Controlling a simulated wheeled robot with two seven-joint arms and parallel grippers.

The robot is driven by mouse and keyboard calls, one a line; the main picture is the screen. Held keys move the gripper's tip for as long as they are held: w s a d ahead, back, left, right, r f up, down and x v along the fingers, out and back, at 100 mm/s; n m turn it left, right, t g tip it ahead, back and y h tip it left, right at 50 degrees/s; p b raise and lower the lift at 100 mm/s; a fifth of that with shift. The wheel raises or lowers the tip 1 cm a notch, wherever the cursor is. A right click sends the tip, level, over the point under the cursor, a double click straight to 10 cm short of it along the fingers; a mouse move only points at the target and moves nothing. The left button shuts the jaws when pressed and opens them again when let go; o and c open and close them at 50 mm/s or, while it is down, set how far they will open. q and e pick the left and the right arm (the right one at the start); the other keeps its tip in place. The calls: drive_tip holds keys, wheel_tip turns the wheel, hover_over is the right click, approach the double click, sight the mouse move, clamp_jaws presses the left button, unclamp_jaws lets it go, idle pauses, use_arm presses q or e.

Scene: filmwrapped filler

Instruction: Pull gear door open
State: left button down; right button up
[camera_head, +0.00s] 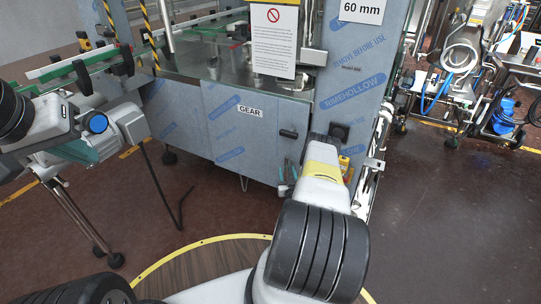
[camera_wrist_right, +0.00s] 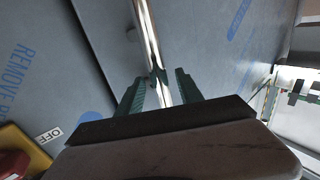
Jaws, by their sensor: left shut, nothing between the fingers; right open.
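The gear door is the film-wrapped grey panel marked GEAR (camera_head: 250,112) on the machine front in the head view. A dark latch (camera_head: 288,134) sits at its right side. My right gripper (camera_head: 325,142) is in front of the machine, right of that latch; its fingers are hidden there. In the right wrist view its green fingers (camera_wrist_right: 160,92) are open, one on each side of a shiny metal bar (camera_wrist_right: 150,45). I cannot tell whether they touch it. My left gripper (camera_head: 84,120) is shut and empty at the far left, beside the conveyor.
A yellow and red switch (camera_wrist_right: 18,150) beside an OFF label shows in the right wrist view. A conveyor (camera_head: 75,62) and a grey motor (camera_head: 130,122) are at left. A hose-carrying metal cart (camera_head: 455,85) stands at right. The floor at lower right is clear.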

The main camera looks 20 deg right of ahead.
drive_tip(key=shift+w+d, duration=0.15)
drive_tip(key=shift+w, duration=0.45)
drive_tip(key=shift+c, duration=0.2)
clamp_jaws()
idle(0.9)
